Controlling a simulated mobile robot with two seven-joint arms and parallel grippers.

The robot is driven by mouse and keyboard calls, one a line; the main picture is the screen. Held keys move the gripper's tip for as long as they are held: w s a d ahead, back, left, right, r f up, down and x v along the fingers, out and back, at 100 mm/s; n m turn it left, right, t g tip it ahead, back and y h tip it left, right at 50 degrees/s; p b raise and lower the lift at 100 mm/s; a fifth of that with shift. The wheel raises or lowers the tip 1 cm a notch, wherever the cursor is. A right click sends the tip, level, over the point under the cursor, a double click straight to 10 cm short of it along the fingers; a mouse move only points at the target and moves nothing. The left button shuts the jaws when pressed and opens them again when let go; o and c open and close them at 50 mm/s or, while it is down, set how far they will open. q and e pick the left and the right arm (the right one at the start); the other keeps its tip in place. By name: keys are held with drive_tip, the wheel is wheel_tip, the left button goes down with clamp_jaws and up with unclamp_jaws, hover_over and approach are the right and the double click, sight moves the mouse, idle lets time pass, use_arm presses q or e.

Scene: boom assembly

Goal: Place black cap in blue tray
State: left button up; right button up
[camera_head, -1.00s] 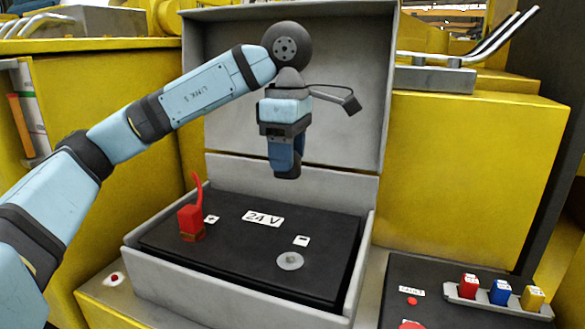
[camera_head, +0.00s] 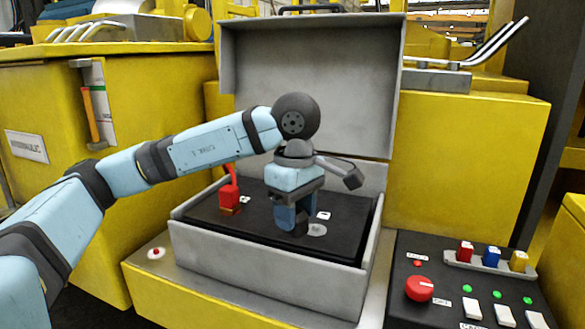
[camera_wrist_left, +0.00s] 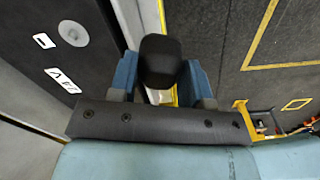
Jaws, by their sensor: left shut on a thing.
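My left gripper (camera_head: 292,222) points down and appears in front of the open grey box in the head view. It is shut on the black cap (camera_wrist_left: 160,60), a dark rounded piece between the blue fingers in the left wrist view. In the head view the cap is a small dark shape at the fingertips. I cannot tell its exact height above the box. My right gripper is not in view. No blue tray can be made out in either view.
The grey box (camera_head: 265,275) holds a black battery (camera_head: 260,222) with a red terminal cap (camera_head: 229,200) and a bare metal disc (camera_head: 317,230). Its lid (camera_head: 345,60) stands open behind. A control panel (camera_head: 450,285) with a red knob is at right. Yellow machinery surrounds.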

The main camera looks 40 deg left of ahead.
use_arm(q)
drive_tip(key=s+d+f+m, duration=0.1)
drive_tip(key=f+m, duration=0.4)
drive_tip(key=f, duration=0.8)
drive_tip(key=s+d+f+m, duration=0.2)
drive_tip(key=f+m, duration=0.4)
drive_tip(key=f, duration=0.8)
drive_tip(key=s+d+f+m, duration=0.2)
drive_tip(key=f+m, duration=0.4)
drive_tip(key=f, duration=0.8)
drive_tip(key=shift+s+d, duration=0.25)
drive_tip(key=shift+d, duration=0.45)
